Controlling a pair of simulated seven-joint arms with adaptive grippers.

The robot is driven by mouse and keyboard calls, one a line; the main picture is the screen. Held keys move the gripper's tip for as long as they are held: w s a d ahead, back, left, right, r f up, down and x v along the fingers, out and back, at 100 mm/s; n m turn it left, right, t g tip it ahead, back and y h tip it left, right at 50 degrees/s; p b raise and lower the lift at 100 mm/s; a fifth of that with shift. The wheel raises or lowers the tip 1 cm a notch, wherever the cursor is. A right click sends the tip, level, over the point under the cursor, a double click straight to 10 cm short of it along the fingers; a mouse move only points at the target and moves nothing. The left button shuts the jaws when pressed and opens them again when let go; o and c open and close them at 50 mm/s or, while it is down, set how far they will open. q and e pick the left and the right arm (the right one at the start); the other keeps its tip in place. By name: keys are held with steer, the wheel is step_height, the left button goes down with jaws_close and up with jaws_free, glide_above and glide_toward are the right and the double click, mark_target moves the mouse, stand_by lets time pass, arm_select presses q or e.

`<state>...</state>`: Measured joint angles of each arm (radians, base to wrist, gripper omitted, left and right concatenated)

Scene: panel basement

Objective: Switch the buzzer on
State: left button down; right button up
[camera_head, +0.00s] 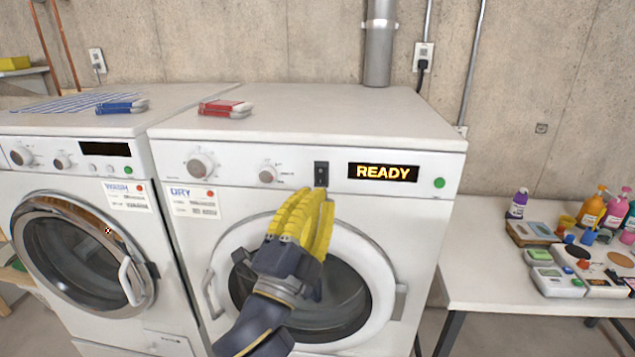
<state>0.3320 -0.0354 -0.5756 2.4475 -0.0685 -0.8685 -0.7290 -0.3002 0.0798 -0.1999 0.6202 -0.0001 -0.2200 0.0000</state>
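A small black rocker switch (321,174) sits on the dryer's front panel, between a knob and the lit display (383,172) that reads READY. It is likely the buzzer switch, but its label is too small to read. My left gripper (316,199), with ridged yellow fingers, is in front of the dryer, its tips just below the switch in the picture. The fingers lie close together and look shut, with nothing seen between them. I cannot tell whether the tips touch the panel. My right gripper is out of view.
The dryer (420,230) has two knobs, a green button (439,183) and a round door behind my gripper. A washer (70,160) stands to the left. A table (480,270) with bottles and small boxes stands right.

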arm_select(q)
steer(key=shift+w, duration=0.1)
stand_by(0.3)
glide_toward(329, 165)
steer(key=shift+s+r+x, duration=0.15)
steer(key=shift+x, duration=1.1)
steer(key=shift+s+r+x, duration=0.1)
steer(key=shift+r+x, duration=0.1)
steer(key=shift+x, duration=1.05)
steer(key=shift+w+d, duration=0.15)
steer(key=shift+w, duration=0.25)
steer(key=shift+w+d, duration=0.1)
steer(key=shift+w, duration=0.2)
stand_by(0.6)
steer(key=shift+s, duration=0.2)
steer(key=shift+s, duration=0.5)
steer(key=shift+s, duration=0.1)
steer(key=shift+s+a+r, duration=0.1)
steer(key=shift+s+a, duration=0.05)
steer(key=shift+s, duration=0.65)
steer(key=shift+s+a+r, duration=0.1)
steer(key=shift+s+a, duration=0.05)
steer(key=shift+s, duration=0.65)
steer(key=shift+s+a+r, duration=0.1)
steer(key=shift+s+a, duration=0.05)
steer(key=shift+s, duration=0.65)
